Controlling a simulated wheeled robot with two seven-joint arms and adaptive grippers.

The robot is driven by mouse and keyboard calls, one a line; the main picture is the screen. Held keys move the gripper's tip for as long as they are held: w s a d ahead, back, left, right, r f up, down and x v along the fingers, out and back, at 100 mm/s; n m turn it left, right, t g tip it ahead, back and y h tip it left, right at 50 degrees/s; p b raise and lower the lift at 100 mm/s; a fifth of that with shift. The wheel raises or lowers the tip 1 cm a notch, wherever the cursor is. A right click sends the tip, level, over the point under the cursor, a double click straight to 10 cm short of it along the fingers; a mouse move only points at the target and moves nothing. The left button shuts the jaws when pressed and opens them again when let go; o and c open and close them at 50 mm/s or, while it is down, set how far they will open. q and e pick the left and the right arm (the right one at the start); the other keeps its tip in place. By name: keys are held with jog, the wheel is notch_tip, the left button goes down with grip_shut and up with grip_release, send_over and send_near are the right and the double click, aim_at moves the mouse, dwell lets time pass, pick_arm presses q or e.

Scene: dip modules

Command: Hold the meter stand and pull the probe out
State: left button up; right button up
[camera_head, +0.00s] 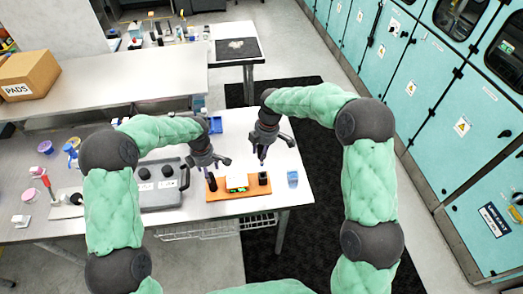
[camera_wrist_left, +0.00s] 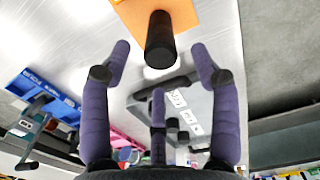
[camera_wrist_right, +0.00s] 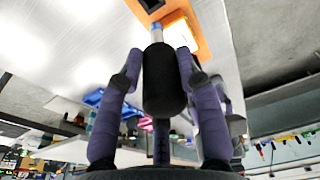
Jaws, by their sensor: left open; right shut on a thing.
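The meter stand is an orange board (camera_head: 240,194) with a white meter with a green display (camera_head: 237,183), a black post (camera_head: 212,183) at its left end and a black holder (camera_head: 263,178) at its right end. My left gripper (camera_head: 210,165) is open above the black post. In the left wrist view the post (camera_wrist_left: 159,40) stands between the spread fingers, untouched. My right gripper (camera_head: 264,152) is shut on the probe's black handle (camera_wrist_right: 163,80), above the right holder. The probe's pale stem (camera_wrist_right: 156,34) points toward the board; I cannot tell whether its tip is inside the holder.
A grey case (camera_head: 160,186) with black knobs lies left of the stand. A small blue cup (camera_head: 292,179) stands just right of it, near the table's right edge. Blue trays are behind. A red-handled tool (camera_head: 47,185) and small tubs are at the far left.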

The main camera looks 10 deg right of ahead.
pick_arm(q)
notch_tip(320, 180, up, 8)
jog(key=p, duration=0.2)
jog(key=shift+p, duration=0.4)
pick_arm(e)
jog(key=shift+r, duration=1.55)
pick_arm(q)
jog(key=shift+f, duration=0.15)
